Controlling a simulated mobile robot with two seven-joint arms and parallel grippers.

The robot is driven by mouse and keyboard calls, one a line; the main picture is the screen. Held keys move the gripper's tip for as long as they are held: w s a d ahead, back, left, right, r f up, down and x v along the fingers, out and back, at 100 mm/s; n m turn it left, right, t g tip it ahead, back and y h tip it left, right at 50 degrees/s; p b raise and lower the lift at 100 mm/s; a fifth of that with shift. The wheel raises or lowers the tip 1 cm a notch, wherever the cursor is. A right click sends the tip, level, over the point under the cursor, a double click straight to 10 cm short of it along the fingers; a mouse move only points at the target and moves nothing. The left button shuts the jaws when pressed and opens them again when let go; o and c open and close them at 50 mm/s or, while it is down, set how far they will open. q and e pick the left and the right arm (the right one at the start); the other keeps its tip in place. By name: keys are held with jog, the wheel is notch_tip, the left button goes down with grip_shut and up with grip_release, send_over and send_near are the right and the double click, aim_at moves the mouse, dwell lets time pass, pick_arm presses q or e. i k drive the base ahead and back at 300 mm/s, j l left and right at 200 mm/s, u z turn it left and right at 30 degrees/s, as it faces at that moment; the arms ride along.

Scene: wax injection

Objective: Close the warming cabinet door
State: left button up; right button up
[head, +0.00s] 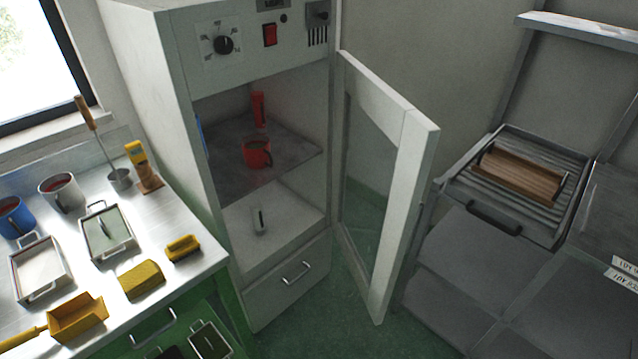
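The warming cabinet (170,110) is a tall grey-white unit in the middle of the head view. Its door (408,190), a white frame with a glass pane, is hinged on the right side and stands wide open, swung out toward the viewer. On the upper shelf (225,178) inside are a red mug (257,153) and a red upright object (258,109). A small pale object with a dark mark (259,220) is on the cabinet floor. Neither gripper is in view.
A metal worktop (190,220) with mugs, trays, a ladle and yellow tools stands left of the cabinet. A rack (470,260) with a ribbed tray (545,228) holding wooden pieces stands right of the door. Green floor (330,310) shows in front of the cabinet.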

aim_at(416, 137)
jog(key=i+l+u, duration=0.1)
jog(key=l+u, duration=0.25)
jog(key=i+l+u, duration=0.1)
jog(key=l+u, duration=0.55)
jog(key=l, duration=1.45)
